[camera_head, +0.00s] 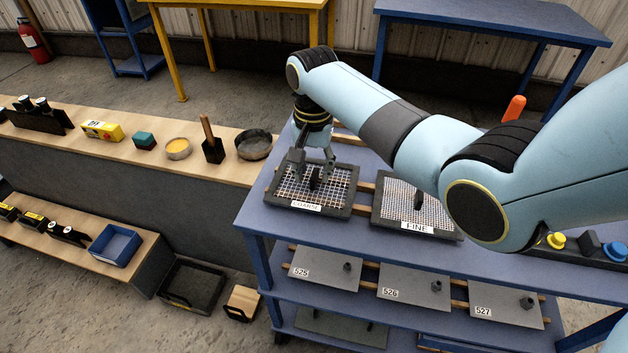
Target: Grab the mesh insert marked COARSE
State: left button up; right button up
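The COARSE mesh insert (336,198) is a dark-framed square mesh with a white label at its front edge and a dark upright grip tab in its middle. It lies on the blue shelf unit's top. My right gripper (314,180) points down over this insert, with its fingers apart around or just above the tab; contact cannot be told. The FINE mesh insert (388,208) lies to its right, partly hidden behind my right arm. My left gripper is not in view.
Lower on the blue shelf unit (262,222) lie grey plates labelled 525 (325,268), 526 (412,291) and 527 (505,307). A wooden bench at left holds a yellow box (102,131), a brush (212,148) and a round pan (254,145). Coloured knobs (556,240) sit at right.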

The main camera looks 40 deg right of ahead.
jog(key=shift+f, duration=0.7)
jog(key=c, duration=0.4)
grip_shut()
